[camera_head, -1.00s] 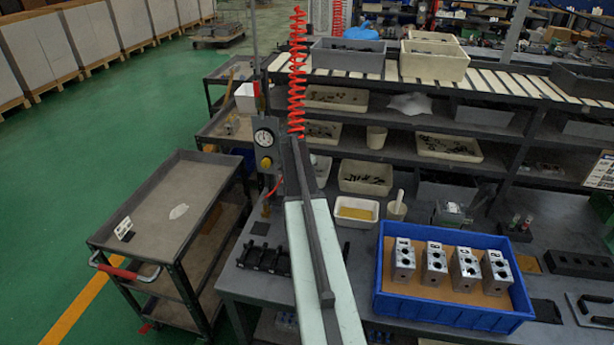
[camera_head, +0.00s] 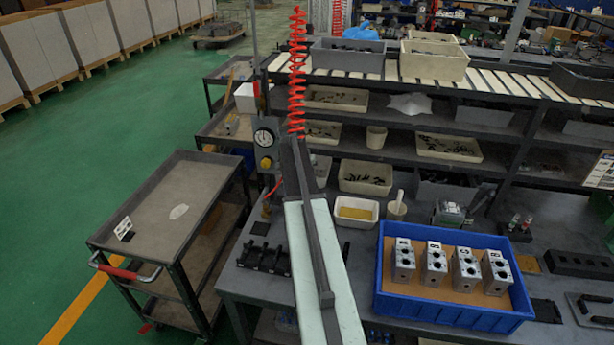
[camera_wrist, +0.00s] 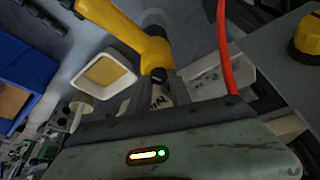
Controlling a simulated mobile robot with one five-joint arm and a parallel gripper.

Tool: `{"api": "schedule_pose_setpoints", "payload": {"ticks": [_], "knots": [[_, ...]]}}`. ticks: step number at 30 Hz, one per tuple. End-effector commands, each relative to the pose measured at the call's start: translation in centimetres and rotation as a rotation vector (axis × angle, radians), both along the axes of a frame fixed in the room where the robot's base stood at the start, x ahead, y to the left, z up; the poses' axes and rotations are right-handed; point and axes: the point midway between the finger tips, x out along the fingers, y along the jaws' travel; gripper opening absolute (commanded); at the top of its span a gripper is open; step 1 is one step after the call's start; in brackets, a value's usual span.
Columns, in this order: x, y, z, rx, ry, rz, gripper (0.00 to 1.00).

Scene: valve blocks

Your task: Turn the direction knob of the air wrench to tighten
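The yellow air wrench (camera_wrist: 125,22) fills the top of the wrist view, close to my gripper. A small black knob (camera_wrist: 158,75) shows at its lower end. A pale part with dark lettering sits just below this knob. My gripper (camera_wrist: 162,90) is at this end of the wrench, with grey finger-like parts beside the pale part. I cannot tell whether the fingers touch or grip the knob. The knob's setting is not readable.
A red air hose (camera_wrist: 224,45) passes close beside the wrench. A gauge (camera_head: 263,137) and yellow regulator knob (camera_head: 266,163) stand behind my arm. A blue crate (camera_head: 376,292) with several metal blocks is at right. A grey cart (camera_head: 165,205) stands at left.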

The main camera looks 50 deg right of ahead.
Motion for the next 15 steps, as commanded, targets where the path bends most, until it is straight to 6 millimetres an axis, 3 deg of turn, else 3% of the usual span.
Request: {"api": "schedule_pose_setpoints", "payload": {"ticks": [2, 11, 15], "knots": [[0.1, 0.0, 0.0, 0.0, -0.001, 0.0, 0.45], [0.0, 0.0, 0.1, 0.0, 0.0, 0.0, 0.45], [0.0, 0.3, 1.0, 0.0, 0.0, 0.001, 0.45]]}}
